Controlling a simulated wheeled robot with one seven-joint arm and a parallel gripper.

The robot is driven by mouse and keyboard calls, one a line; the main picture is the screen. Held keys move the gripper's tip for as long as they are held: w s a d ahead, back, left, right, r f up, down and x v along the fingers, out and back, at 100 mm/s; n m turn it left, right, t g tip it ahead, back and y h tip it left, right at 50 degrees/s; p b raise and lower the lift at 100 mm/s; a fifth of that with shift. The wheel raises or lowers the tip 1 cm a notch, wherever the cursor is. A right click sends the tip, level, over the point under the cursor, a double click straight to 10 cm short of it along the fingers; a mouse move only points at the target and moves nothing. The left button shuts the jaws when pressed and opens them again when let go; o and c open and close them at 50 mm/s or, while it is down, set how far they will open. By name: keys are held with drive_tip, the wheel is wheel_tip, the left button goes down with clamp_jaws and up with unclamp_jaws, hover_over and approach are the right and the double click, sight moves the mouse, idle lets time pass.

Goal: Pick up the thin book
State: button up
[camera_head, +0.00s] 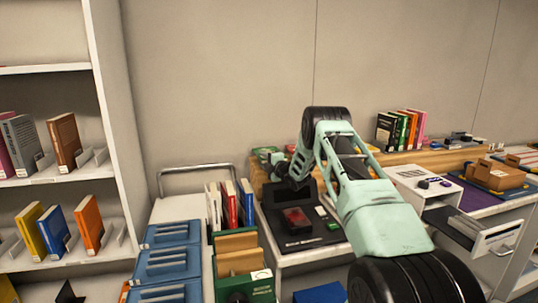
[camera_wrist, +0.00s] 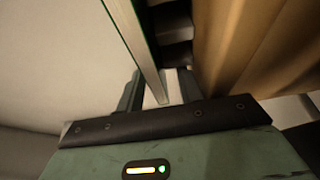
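A thin book (camera_wrist: 142,45) with a dark green cover edge and pale pages runs down from the top of the wrist view. Its near end lies between the dark fingers of my gripper (camera_wrist: 166,90). The fingers look open, with a gap on the book's right side; I see no clear grip on it. The thin book cannot be made out clearly there.
A brown upright surface (camera_wrist: 240,45) stands close on the gripper's right. In the head view, a black device (camera_head: 300,235) sits below the arm, with blue trays (camera_head: 166,265) and upright books (camera_head: 231,203) to the left. More books (camera_head: 402,130) stand on the ledge.

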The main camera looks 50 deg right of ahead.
clamp_jaws()
drive_tip(key=shift+r, duration=0.1)
